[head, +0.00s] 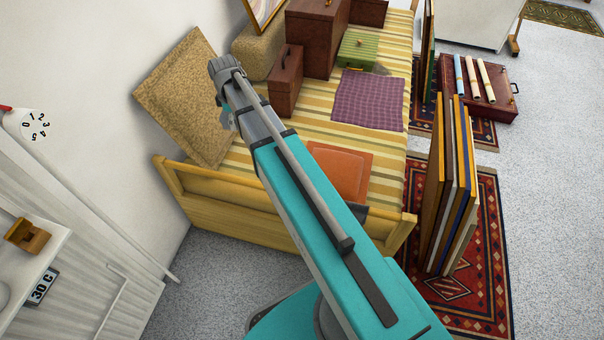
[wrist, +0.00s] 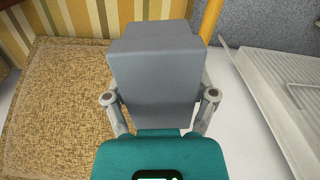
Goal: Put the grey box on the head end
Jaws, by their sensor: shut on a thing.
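My gripper (wrist: 160,98) shows in the wrist view, its two fingers on either side of a plain grey box (wrist: 155,75). The box is held between the fingers and hides what is directly beyond it. In the head view my teal arm reaches up and left across the bed; I cannot make out the gripper or box there. The bed has a yellow striped cover (head: 335,133) and a yellow wooden end board (head: 235,220) at its near end. The board's yellow wood (wrist: 210,18) also shows beyond the box in the wrist view. Which end is the head end is not marked.
A tan cushion (head: 185,95) leans at the wall side of the bed. Framed prints (head: 450,180) stand right of the bed. A white cabinet (head: 110,270) is near left.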

